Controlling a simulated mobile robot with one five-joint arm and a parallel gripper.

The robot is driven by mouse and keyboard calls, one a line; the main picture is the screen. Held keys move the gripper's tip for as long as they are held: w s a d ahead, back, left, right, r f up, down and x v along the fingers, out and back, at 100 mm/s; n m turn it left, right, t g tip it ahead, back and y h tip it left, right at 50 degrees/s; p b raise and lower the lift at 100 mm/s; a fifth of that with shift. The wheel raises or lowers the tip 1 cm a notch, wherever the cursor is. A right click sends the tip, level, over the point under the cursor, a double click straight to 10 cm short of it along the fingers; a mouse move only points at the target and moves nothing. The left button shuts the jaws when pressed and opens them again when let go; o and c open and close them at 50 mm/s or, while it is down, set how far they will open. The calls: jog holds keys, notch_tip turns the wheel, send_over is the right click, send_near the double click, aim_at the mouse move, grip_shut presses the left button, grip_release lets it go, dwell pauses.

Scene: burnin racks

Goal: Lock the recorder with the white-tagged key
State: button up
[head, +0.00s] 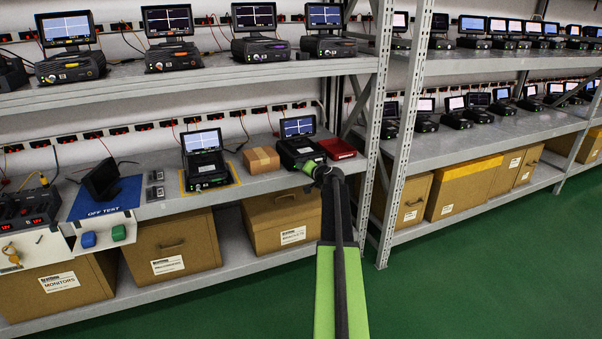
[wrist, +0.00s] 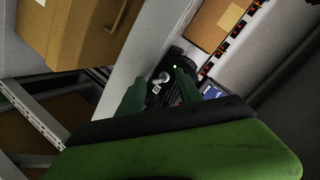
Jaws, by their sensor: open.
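A black recorder (head: 298,151) with a lit screen (head: 297,127) stands on the middle shelf. Its dark front shows in the wrist view (wrist: 178,62), with a small green light. A pale, rounded metallic piece (wrist: 160,78) sits on that front, above a small white label (wrist: 156,89). I cannot tell whether it is a key or the bare lock, nor make out a white tag. My gripper (head: 318,172) is at the recorder's front right. In the wrist view my gripper (wrist: 158,82) is open, its green fingers either side of the pale piece. I cannot tell whether they touch it.
A red box (head: 338,148) is close right of the recorder, a small cardboard box (head: 262,160) left. Another recorder (head: 205,165) stands on a yellow-edged mat. Blue (head: 88,240), green (head: 118,233) and orange (head: 11,252) tags hang at left. A rack post (head: 391,130) stands to the right.

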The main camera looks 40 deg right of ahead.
jog(key=p+v, duration=0.6)
jog(key=v, duration=1.1)
jog(key=shift+s, duration=0.25)
jog(key=shift+r, duration=0.1)
